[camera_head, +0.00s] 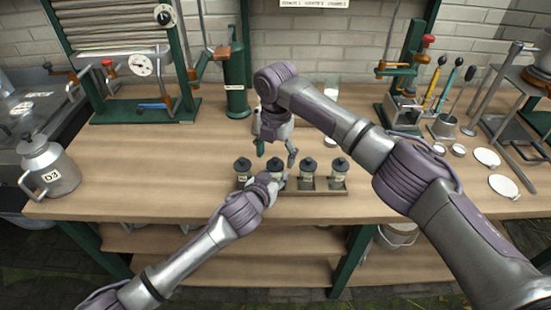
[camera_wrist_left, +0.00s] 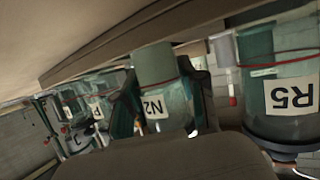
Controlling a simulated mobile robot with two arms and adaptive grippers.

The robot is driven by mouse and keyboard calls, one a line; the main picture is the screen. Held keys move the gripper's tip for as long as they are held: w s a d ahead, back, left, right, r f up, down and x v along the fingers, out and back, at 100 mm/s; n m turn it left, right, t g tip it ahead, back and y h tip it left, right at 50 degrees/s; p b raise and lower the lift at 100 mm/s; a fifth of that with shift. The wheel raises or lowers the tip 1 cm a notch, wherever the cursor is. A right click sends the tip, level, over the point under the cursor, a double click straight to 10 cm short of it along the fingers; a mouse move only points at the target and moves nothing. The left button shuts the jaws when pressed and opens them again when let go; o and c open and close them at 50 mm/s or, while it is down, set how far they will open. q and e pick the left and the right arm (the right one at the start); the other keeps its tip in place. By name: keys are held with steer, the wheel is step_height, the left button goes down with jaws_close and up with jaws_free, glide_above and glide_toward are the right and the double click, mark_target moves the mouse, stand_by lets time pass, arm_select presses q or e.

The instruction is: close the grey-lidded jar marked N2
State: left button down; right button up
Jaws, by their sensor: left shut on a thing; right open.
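The jar marked N2 (camera_wrist_left: 165,85) is between the fingers of my left gripper (camera_wrist_left: 158,100) in the left wrist view, which shows it upside down. In the head view it is the second jar (camera_head: 276,170) from the left in the row, with a dark grey lid (camera_head: 276,161). My left gripper (camera_head: 277,182) is shut on its body from the front. The lid's exact seating cannot be told. My right gripper (camera_head: 276,152) is open and empty, pointing down just behind and above this jar.
The jars stand in a wooden tray (camera_head: 315,186) near the bench's front edge; the jar marked R5 (camera_wrist_left: 285,85) is close beside N2. A metal can marked D3 (camera_head: 47,168) stands at the left. The bench's left middle is clear.

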step_height(320, 180, up, 10)
steer(key=shift+r, duration=0.15)
arm_select(q)
steer(key=c, duration=0.6)
jaws_free()
steer(key=shift+s, duration=0.1)
steer(key=v, duration=1.2)
steer(key=shift+a+f, duration=0.1)
